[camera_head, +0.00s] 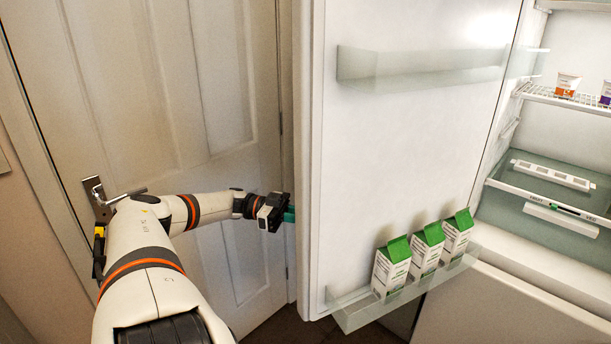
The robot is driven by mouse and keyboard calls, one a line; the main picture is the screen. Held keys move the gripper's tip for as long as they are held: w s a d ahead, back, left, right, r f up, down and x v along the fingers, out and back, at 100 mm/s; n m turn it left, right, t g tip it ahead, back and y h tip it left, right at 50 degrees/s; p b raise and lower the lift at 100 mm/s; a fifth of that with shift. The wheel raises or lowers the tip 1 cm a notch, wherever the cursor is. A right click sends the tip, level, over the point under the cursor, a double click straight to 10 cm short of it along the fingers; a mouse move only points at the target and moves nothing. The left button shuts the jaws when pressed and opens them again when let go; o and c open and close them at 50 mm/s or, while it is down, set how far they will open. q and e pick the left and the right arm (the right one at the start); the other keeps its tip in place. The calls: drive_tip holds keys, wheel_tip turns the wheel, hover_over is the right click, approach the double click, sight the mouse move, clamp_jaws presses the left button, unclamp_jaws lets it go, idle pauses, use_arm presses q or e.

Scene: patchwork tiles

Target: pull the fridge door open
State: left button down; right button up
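The fridge door (400,150) stands wide open, its white inner side facing me. Its lower clear shelf (350,318) holds three green-topped cartons (427,248), and its upper clear shelf (420,68) is empty. The fridge interior (575,130) shows at the right. My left arm reaches in from the lower left, and my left gripper (289,214) is at the door's left edge. My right gripper is not in view.
A closed panelled room door (215,70) with a metal lever handle (122,196) stands behind my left arm. A wire rack (570,98) with small cups (567,84) and a glass shelf (600,200) are inside the fridge. A little dark floor shows below the fridge door.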

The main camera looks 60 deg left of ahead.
use_arm(q)
drive_tip(key=shift+w+a, duration=0.1)
drive_tip(key=shift+a, duration=0.25)
drive_tip(key=c, duration=1.3)
unclamp_jaws()
drive_tip(key=shift+w, duration=0.15)
drive_tip(key=b+v, duration=0.5)
drive_tip(key=v, duration=0.7)
drive_tip(key=shift+b, duration=0.4)
